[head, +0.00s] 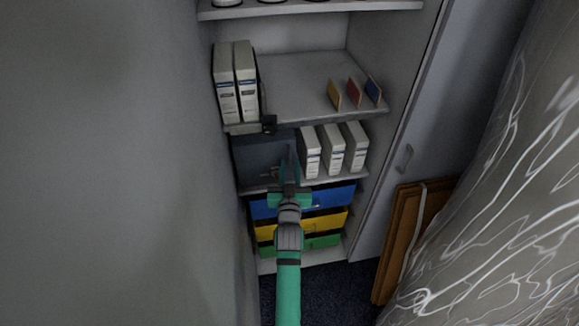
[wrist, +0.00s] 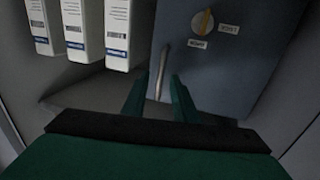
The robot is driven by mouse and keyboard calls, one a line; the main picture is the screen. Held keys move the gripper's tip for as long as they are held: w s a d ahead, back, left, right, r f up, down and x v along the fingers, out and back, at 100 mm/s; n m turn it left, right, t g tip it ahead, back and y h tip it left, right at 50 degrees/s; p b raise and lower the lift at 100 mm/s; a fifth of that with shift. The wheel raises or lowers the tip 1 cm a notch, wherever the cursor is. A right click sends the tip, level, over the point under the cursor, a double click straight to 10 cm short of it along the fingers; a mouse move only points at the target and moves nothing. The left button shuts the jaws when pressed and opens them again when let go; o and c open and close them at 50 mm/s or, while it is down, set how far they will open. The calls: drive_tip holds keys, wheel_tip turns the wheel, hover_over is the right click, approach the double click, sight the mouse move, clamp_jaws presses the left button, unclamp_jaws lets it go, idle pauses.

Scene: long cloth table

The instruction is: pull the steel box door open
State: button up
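The steel box (head: 258,152) is dark blue-grey and stands on a middle shelf of the cabinet, left of the white binders. Its door (wrist: 225,75) fills the right of the wrist view and looks shut. The door carries a round knob with a yellow pointer (wrist: 203,22) and two small labels. A thin upright metal handle (wrist: 161,72) shows near the door's edge. My gripper (head: 289,165) is in front of the box. In the wrist view my gripper (wrist: 158,92) is open, its two green fingers on either side of the handle's lower part; contact cannot be told.
White binders (head: 332,150) stand close beside the box. Blue, yellow and green drawers (head: 303,222) are below. The shelf above (head: 300,80) holds two binders and small coloured cards. A cabinet door (head: 415,150) stands open at right, near a wooden board (head: 400,240).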

drive_tip(key=shift+w, duration=0.15)
clamp_jaws()
idle(1.4)
